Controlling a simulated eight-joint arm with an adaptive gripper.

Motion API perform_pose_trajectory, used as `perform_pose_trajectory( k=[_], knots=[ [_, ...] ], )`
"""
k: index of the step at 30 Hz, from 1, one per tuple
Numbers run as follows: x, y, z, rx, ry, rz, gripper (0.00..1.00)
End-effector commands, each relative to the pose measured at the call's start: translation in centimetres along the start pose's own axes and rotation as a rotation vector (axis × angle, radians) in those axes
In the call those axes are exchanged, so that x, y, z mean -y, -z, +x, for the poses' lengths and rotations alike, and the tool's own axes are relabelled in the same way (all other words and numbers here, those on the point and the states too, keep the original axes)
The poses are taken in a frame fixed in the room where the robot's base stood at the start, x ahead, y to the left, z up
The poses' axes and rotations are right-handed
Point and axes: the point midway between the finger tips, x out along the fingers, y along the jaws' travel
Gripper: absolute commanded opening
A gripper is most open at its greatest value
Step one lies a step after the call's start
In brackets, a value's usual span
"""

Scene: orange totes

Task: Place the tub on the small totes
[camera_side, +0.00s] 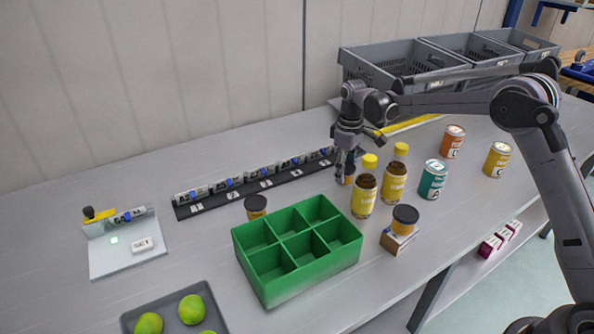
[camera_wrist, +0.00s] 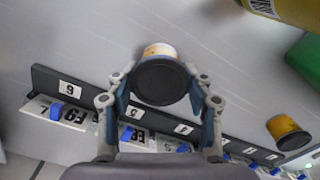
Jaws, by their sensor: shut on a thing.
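In the side view my gripper (camera_side: 346,160) points down between the label rack and the bottles. It is shut on a small orange tub with a black lid, mostly hidden behind its fingers there. In the wrist view the tub (camera_wrist: 162,52) sits between the two fingers of my gripper (camera_wrist: 160,88), its dark lid facing the camera. Whether the tub touches the table is unclear. Grey totes (camera_side: 400,62) stand in a row at the back right.
The green divided box (camera_side: 298,281) is empty, at front centre. Two yellow-capped bottles (camera_side: 365,192) stand close right of my gripper, with several cans (camera_side: 433,180) beyond. The label rack (camera_side: 255,184) lies behind. A tray of green fruit (camera_side: 162,300) is front left.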

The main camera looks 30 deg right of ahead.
Motion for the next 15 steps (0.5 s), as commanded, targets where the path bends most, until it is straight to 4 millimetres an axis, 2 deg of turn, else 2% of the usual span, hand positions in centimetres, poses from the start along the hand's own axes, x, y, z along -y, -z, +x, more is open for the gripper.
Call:
perform_pose_trajectory(
  k=[11,12,14,15],
  knots=[
    [0.00,0.00,0.38,0.000,0.000,0.000,0.16],
    [0.00,0.00,0.37,0.000,0.000,0.000,0.59],
    [0.00,0.00,0.36,0.000,0.000,0.000,0.75],
    [0.00,0.00,0.36,0.000,0.000,0.000,0.75]
  ],
)
